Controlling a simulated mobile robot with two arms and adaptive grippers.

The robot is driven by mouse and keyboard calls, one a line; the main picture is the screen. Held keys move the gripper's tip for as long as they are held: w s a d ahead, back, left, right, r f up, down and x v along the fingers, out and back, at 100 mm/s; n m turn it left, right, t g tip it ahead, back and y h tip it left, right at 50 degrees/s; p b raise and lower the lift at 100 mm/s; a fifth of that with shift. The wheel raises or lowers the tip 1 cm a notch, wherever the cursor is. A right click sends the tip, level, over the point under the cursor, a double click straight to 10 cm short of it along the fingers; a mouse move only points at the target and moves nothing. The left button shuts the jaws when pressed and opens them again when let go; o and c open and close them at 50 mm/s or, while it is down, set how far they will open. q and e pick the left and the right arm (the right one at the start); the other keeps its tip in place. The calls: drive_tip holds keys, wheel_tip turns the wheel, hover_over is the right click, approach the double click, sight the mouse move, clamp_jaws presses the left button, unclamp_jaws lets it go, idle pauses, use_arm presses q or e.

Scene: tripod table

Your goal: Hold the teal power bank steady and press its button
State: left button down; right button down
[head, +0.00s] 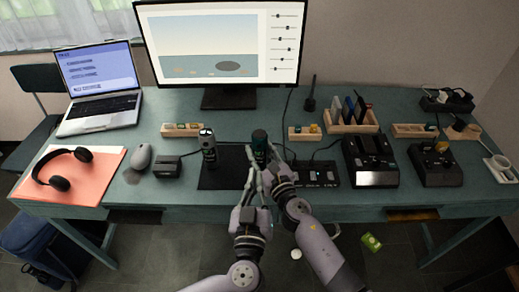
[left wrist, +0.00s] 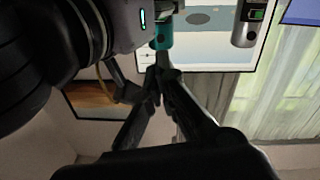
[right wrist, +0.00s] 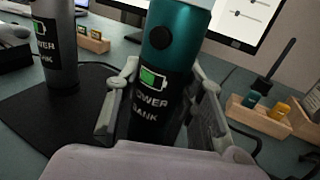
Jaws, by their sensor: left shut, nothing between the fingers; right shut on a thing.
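The teal power bank (head: 260,143) stands upright near the right edge of the dark mat. In the right wrist view the teal power bank (right wrist: 168,65) shows a round dark button (right wrist: 160,38), a green battery mark and lettering. My right gripper (right wrist: 165,85) is shut on it, one finger on each side. My left gripper (head: 256,174) is shut and empty, in front of the power bank. In the left wrist view the left fingertips (left wrist: 160,68) meet just below a teal part of the bank (left wrist: 162,36); I cannot tell whether they touch it.
A silver power bank (head: 208,150) stands to the left on the dark mat (head: 222,178). A dark box (head: 168,169) lies left of the mat. Wooden trays (head: 305,134) and black devices (head: 370,160) fill the right side. A monitor (head: 228,99) stands behind.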

sight(259, 146)
use_arm(q)
drive_tip(key=s+d+r+m+t+h, duration=0.1)
drive_tip(key=d+r+m+t+h, duration=0.1)
drive_tip(key=d+r+m+h, duration=0.5)
drive_tip(key=s+d+r+m+g+h, duration=0.5)
drive_tip(key=s+m+g+h, duration=0.2)
drive_tip(key=m+g+h, duration=0.5)
wheel_tip(259, 146, down, 7)
drive_tip(key=m+g+y, duration=0.2)
drive_tip(key=m+y, duration=0.3)
drive_tip(key=m, duration=0.2)
drive_tip(key=w+a+f+t+y, duration=0.1)
drive_tip(key=w+a+f+y, duration=0.1)
drive_tip(key=a, duration=0.4)
drive_tip(key=w+a+f+t+y, duration=0.2)
drive_tip(key=w+a+y, duration=0.2)
drive_tip(key=a+y, duration=0.1)
drive_tip(key=shift+w+a+f+n+y, duration=0.2)
drive_tip(key=shift+a+f+n+y, duration=0.1)
drive_tip(key=shift+a+f+y, duration=0.15)
drive_tip(key=shift+d, duration=0.1)
drive_tip(key=shift+w+d, duration=0.15)
drive_tip(key=shift+w, duration=2.05)
drive_tip(key=shift+w+d, duration=0.15)
drive_tip(key=shift+w, duration=2)
